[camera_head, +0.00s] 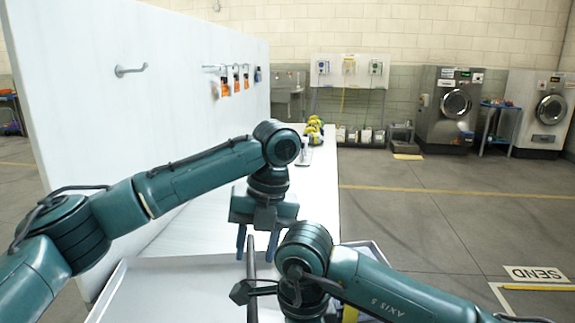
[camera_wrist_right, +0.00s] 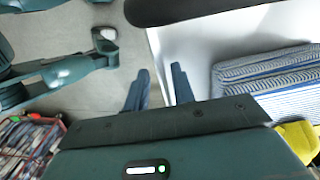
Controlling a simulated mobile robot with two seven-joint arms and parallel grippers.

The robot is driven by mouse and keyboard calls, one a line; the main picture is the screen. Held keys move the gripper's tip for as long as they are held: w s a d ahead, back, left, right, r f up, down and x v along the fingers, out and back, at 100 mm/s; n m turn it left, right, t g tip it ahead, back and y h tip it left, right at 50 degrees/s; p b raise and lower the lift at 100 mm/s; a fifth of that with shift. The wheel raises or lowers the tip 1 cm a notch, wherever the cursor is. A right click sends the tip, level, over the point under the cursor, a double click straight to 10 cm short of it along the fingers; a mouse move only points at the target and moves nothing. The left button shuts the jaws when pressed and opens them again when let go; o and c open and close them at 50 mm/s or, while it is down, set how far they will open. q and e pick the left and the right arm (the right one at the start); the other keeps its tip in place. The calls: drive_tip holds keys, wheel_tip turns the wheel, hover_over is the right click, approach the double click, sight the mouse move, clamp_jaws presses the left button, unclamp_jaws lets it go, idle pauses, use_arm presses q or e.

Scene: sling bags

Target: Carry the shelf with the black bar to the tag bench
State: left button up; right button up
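A white tray-like shelf (camera_head: 180,265) with raised rims fills the bottom of the head view, in front of me. A black bar (camera_head: 252,285) stands out along its middle and runs away from me. My left gripper (camera_head: 257,252) points down with its fingers apart, near the far end of the bar; contact cannot be told. A dark rounded bar (camera_wrist_right: 190,10) crosses the top there.
Striped folded cloth (camera_wrist_right: 268,82) and a yellow item (camera_wrist_right: 298,140) lie at the right of the wrist view. A red crate (camera_wrist_right: 28,145) of small items is at lower left. A white panel (camera_head: 150,90) with hooks stands left. Floor (camera_head: 420,215) at right is open.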

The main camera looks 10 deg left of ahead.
drive_tip(key=shift+r, duration=0.15)
use_arm(q)
drive_tip(key=r, duration=0.3)
drive_tip(key=shift+w+d+r, duration=0.1)
drive_tip(key=shift+d+r, duration=0.25)
drive_tip(key=shift+r, duration=0.05)
use_arm(e)
wheel_tip(320, 180, up, 12)
